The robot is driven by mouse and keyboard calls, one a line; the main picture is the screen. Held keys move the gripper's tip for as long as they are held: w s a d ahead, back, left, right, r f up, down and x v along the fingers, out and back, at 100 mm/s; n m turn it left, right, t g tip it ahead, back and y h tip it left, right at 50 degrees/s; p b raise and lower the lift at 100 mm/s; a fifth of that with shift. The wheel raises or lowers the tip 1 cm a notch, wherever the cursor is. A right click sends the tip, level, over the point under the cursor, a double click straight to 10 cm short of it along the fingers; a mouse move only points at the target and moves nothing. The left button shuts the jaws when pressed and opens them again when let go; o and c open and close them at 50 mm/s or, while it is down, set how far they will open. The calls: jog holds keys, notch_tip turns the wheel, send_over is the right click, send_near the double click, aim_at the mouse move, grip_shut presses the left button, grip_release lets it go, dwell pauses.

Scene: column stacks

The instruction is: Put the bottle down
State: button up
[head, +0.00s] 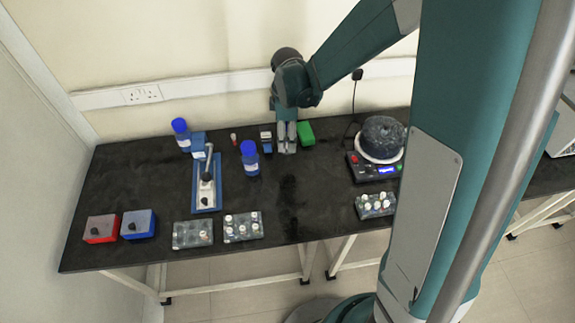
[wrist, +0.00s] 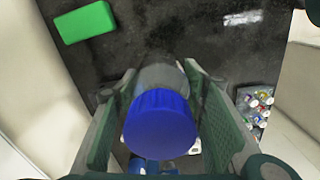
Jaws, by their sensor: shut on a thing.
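A bottle with a round blue cap (wrist: 160,122) and a greyish body (wrist: 163,77) is between the fingers of my gripper in the wrist view, with a finger on each side. My gripper (head: 287,148) points down near the back of the black table in the head view and is shut on this bottle. There the fingers hide most of the bottle. I cannot tell whether its base touches the table. Two other blue-capped bottles stand to the left, one nearer (head: 249,159) and one farther back (head: 181,135).
A green box (head: 306,133) is close on the right of my gripper. A heating device (head: 368,172) stands farther right, vial racks (head: 242,227) along the front. The black table (head: 300,195) is clear in front of my gripper.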

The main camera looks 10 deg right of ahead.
jog(key=shift+f, duration=0.1)
jog(key=shift+f+b, duration=0.3)
jog(key=shift+f, duration=2.55)
jog(key=shift+f, duration=2.05)
jog(key=shift+f+b, duration=0.15)
jog(key=shift+b, duration=0.25)
jog(key=o, duration=1.2)
jog(key=shift+c, duration=0.2)
